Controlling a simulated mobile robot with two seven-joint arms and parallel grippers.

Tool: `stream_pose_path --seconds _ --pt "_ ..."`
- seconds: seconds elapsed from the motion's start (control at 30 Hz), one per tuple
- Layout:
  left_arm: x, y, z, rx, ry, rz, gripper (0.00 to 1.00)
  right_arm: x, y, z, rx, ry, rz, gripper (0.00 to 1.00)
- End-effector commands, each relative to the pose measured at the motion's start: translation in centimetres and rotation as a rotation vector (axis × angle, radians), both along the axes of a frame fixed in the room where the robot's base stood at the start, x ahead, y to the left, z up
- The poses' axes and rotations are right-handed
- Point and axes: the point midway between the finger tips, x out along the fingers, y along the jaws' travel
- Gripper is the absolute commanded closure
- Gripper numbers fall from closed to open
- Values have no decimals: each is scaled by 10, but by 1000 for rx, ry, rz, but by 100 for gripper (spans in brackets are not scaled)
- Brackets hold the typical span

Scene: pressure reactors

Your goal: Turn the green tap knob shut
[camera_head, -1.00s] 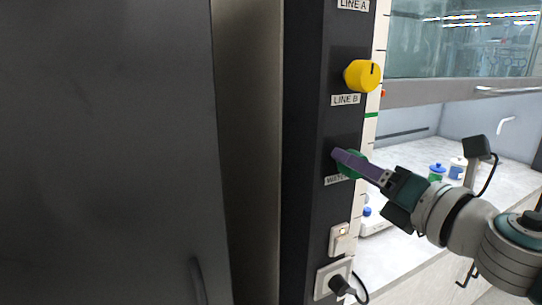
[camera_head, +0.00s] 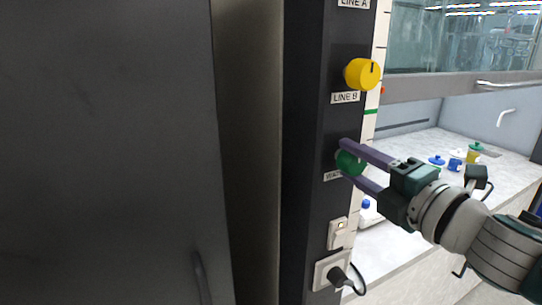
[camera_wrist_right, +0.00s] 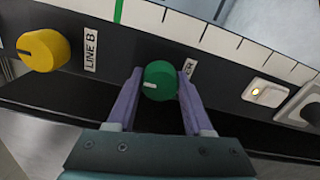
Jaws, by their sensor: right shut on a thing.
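The green tap knob (camera_head: 350,163) sits on the dark panel (camera_head: 310,120), beside the partly hidden label "WATER". My right gripper (camera_head: 347,163) reaches in from the right with its two purple fingers on opposite sides of the knob, one above and one below. In the right wrist view the green knob (camera_wrist_right: 160,81) lies between the fingers of the right gripper (camera_wrist_right: 159,85), with a white mark on its left part. The right gripper is shut on the knob. My left gripper is not in view.
A yellow knob (camera_head: 362,74) labelled "LINE B" is above the green one. A lit switch (camera_head: 339,233) and a socket with a black plug (camera_head: 336,276) are below. A bench (camera_head: 410,165) with small lidded jars lies behind on the right.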

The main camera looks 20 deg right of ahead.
Motion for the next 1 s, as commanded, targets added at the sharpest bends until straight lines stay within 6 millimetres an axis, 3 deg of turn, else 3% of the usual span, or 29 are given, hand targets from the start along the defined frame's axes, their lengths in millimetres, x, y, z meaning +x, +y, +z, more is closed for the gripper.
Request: stream_pose_path --seconds 0.53,0.57,0.8,1.0 --pt "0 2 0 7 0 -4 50 0 0 0 28 2 0 100" --pt "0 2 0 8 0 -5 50 0 0 0 27 2 0 46" --pt "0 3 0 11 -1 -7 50 0 0 0 26 2 0 19" --pt "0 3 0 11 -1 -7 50 0 0 0 25 2 0 19"
